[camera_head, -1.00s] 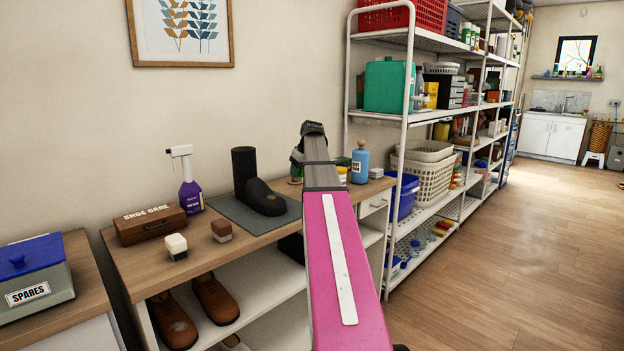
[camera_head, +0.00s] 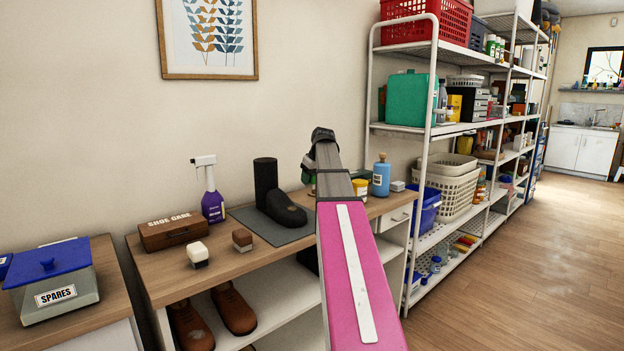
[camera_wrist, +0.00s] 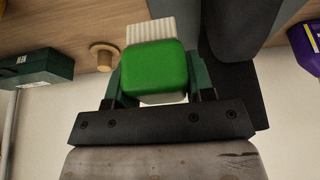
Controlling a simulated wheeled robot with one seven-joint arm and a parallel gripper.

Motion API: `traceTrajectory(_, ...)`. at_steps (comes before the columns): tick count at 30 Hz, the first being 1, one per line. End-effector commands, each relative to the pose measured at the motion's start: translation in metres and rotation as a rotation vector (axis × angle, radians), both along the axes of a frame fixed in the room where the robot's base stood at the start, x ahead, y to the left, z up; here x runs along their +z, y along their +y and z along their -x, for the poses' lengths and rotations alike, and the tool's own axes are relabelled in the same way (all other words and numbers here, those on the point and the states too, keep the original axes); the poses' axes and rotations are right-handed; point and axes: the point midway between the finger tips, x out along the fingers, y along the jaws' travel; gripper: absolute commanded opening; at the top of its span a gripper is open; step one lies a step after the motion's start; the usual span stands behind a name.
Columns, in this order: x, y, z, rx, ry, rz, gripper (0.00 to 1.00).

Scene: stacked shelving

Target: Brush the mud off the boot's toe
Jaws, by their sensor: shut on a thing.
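The black boot (camera_head: 284,210) stands on a grey mat (camera_head: 244,224) on the wooden bench, its shaft up and its toe pointing right and forward. I cannot make out mud on it. My gripper (camera_wrist: 155,78) is shut on a green-backed brush (camera_wrist: 153,66) with pale bristles (camera_wrist: 160,31). In the wrist view the dark boot (camera_wrist: 238,28) is just right of the brush; I cannot tell whether they touch. In the head view my arm hides most of the gripper, which is just right of the boot.
A loaded shelf rack (camera_head: 432,120) stands right. Brown shoes (camera_head: 235,311) are below.

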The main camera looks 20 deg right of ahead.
Motion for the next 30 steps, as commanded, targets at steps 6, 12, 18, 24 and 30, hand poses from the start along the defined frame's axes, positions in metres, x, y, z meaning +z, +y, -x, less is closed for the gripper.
traceTrajectory(6,-0.003,0.05,0.029,0.005,-0.001,0.002,0.3)
traceTrajectory(12,-0.005,0.09,0.051,0.003,-0.001,0.001,0.3)
traceTrajectory(18,-0.008,0.101,0.056,0.001,-0.001,0.001,0.3)
traceTrajectory(24,-0.019,0.101,0.056,0.001,-0.001,0.001,0.3)
traceTrajectory(30,-0.032,0.1,0.056,0.0,-0.001,0.001,0.3)
